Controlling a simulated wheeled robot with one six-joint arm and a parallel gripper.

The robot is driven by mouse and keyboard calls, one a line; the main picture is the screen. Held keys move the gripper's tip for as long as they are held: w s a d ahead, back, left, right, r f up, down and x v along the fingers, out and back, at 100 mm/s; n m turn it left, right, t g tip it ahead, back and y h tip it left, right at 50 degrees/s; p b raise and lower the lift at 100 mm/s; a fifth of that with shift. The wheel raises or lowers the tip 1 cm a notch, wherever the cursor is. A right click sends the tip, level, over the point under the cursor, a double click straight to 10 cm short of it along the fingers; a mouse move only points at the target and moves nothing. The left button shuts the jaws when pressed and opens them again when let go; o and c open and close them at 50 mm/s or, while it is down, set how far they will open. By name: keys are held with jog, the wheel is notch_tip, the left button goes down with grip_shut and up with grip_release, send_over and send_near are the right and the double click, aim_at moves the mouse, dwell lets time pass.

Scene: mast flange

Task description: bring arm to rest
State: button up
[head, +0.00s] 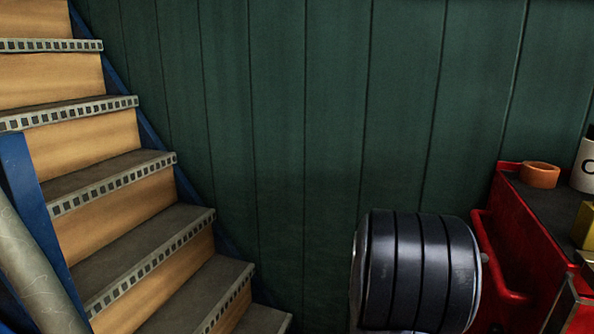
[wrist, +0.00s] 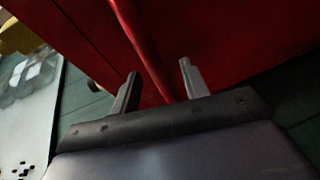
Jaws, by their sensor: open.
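My gripper (wrist: 159,68) shows in the wrist view with its two grey fingers apart and nothing clamped between them. A red bar (wrist: 134,38), which looks like a handle, runs past the gap between the fingers in the picture. I cannot tell how far the bar is from them. Behind it is the flat red face of a cabinet (wrist: 225,35). My fingers do not show in the head view.
The red cabinet (head: 528,232) stands at the right, with an orange ring (head: 540,175), a white mug (head: 586,165) and a yellow block (head: 586,226) on top. Stairs (head: 110,190) rise at the left. A green panelled wall (head: 300,120) closes the back.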

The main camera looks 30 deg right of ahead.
jog(key=w+a+r+p, duration=0.1)
jog(key=w+a+p, duration=0.4)
jog(key=w+a, duration=1.4)
jog(key=shift+w+a+r+p, duration=0.25)
jog(key=shift+a+r+p, duration=0.15)
jog(key=shift+a, duration=0.25)
jog(key=shift+f, duration=0.1)
